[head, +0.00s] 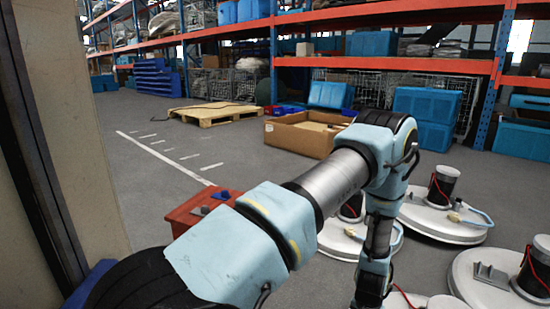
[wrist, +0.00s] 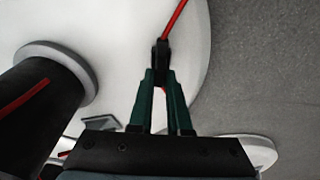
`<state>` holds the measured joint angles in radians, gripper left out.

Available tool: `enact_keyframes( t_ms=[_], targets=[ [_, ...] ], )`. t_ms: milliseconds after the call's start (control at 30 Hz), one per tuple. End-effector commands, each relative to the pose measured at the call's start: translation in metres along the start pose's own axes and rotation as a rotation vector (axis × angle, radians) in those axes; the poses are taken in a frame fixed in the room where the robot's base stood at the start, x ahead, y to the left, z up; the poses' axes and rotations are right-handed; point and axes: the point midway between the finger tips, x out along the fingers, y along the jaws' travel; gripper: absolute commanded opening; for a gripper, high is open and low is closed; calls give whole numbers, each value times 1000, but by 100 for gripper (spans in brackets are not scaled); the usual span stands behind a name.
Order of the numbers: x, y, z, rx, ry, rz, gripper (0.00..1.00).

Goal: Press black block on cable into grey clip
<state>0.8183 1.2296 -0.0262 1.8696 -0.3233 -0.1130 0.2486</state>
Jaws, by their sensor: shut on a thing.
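My gripper (wrist: 161,76) has green fingers shut on a small black block (wrist: 161,52) in the wrist view. A red cable (wrist: 174,20) runs from the block up and out of the top of the picture. The block is over a white round tank lid (wrist: 125,28), near its right edge; I cannot tell its height. A grey clip (wrist: 98,121) is on the lid at lower left, apart from the block and partly hidden by my gripper's body. In the head view the fingers and block are not clearly seen.
A black cylinder (wrist: 38,100) stands on the lid at left in the wrist view. The head view shows other white lids, one with a grey clip (head: 490,274), a red box (head: 190,210) and a cardboard box (head: 298,137).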

Motion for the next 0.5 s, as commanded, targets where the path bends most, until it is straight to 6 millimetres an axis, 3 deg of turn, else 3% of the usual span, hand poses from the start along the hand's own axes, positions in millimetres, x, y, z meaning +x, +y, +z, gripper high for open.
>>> enact_keyframes(
  t_ms=[333, 367, 500],
  targets=[
    [11, 0, 2, 0, 0, 0, 0],
    [10, 0, 1, 0, 0, 0, 19],
    [10, 0, 1, 0, 0, 0, 35]
  ],
)
